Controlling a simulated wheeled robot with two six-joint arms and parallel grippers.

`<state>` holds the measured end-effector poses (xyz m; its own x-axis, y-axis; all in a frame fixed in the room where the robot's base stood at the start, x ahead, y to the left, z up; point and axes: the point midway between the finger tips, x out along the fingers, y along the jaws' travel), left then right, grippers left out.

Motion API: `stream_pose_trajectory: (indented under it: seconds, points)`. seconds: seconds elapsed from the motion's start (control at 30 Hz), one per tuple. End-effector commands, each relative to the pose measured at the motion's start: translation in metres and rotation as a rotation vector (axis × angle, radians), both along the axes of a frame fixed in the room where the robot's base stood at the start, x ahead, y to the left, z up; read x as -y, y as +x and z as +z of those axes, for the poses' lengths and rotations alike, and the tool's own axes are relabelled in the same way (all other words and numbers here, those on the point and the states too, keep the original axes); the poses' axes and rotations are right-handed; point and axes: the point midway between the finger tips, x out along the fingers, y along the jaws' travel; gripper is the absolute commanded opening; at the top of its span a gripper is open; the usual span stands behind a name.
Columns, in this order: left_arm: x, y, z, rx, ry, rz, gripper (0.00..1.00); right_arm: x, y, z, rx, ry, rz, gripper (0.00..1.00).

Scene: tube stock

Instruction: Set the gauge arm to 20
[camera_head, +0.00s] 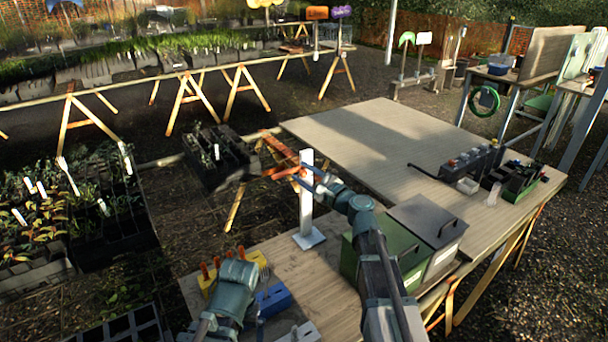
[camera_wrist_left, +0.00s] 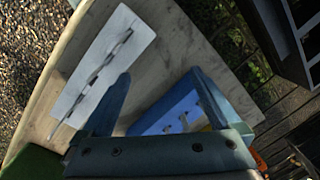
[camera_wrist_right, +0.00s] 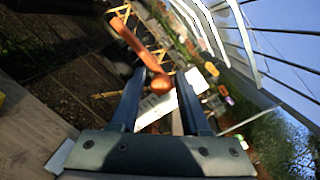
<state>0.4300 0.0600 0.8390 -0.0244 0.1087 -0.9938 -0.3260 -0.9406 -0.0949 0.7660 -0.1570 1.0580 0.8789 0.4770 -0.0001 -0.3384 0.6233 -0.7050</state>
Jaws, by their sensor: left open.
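The gauge is a white upright post (camera_head: 306,205) on a white foot, standing on the near table. Its orange arm (camera_head: 282,152) reaches from the post up and to the left; a shorter orange piece lies beside it. The scale's marks cannot be read. My right gripper (camera_head: 310,181) is at the post, level with the orange part. In the right wrist view its fingers are apart, with the rounded orange end (camera_wrist_right: 162,83) between them and gaps beside it. My left gripper (camera_wrist_left: 160,78) is open above the near table, over a blue holder (camera_wrist_left: 178,112).
A green box (camera_head: 365,262) and grey lidded box (camera_head: 430,222) stand right of the post. A yellow holder (camera_head: 207,279) is near my left gripper. The large table (camera_head: 375,140) is mostly clear; a black crate (camera_head: 225,165) is left of the post.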

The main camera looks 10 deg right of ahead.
Motion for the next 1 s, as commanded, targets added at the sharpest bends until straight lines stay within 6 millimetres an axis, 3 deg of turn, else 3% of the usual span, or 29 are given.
stream_pose_trajectory:
  seconds: [0.03, 0.23, 1.0]
  points:
    - [0.0, 0.0, 0.0, 0.0, 0.0, 0.0, 0.97, 0.0002, 0.0, 0.0, 0.0, 0.0, 0.0, 0.35]
    - [0.0, 0.0, 0.0, 0.0, 0.0, 0.0, 0.97, 0.0003, -0.0001, 0.0001, 0.0, 0.0, 0.0, 0.0]
    - [0.0, 0.0, 0.0, 0.0, 0.0, 0.0, 0.97, 0.0004, -0.0001, 0.0003, -0.002, 0.005, -0.001, 0.0]
